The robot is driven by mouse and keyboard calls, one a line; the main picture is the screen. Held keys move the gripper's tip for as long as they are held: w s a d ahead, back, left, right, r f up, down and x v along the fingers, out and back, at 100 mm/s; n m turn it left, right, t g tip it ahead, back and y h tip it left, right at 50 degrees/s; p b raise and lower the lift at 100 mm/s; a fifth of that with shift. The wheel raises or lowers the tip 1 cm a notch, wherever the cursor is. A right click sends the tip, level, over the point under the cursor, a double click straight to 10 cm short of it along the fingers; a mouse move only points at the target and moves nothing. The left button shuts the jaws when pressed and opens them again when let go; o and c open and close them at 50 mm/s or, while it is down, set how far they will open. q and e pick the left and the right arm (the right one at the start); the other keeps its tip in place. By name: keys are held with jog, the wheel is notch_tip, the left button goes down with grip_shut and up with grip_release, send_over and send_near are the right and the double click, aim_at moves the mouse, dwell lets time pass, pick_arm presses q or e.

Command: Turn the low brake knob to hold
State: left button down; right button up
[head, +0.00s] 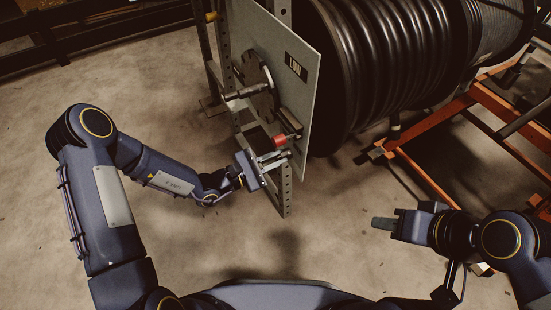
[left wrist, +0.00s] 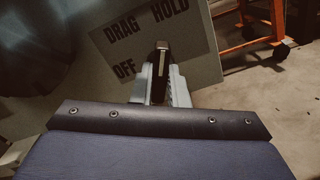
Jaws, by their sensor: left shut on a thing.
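The low brake knob (head: 280,140) shows as a small red part low on the grey panel (head: 300,95) in the head view. My left gripper (head: 276,160) is at it, its fingers reaching to the panel. In the left wrist view the fingers (left wrist: 161,85) are shut on a narrow dark grip with a pale tip (left wrist: 162,47), the knob's visible part. Behind it a dark label (left wrist: 150,35) reads DRAG, HOLD and OFF. The tip points up, toward the side of HOLD; its exact setting is unclear. My right gripper (head: 384,224) is off to the right, away from the panel, its jaws unclear.
A dark wheel with a crank handle (head: 258,85) sits higher on the panel. A large black hose reel (head: 385,60) stands behind the panel. Orange frame beams (head: 425,180) run at right. The floor in front is clear.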

pick_arm(q)
jog(key=shift+m, duration=0.3)
jog(key=c, duration=1.4)
grip_release()
jog(key=shift+c, duration=0.2)
jog(key=p+v, duration=0.2)
jog(key=v, duration=0.5)
jog(key=shift+s+a, duration=0.2)
jog(key=shift+a, duration=0.15)
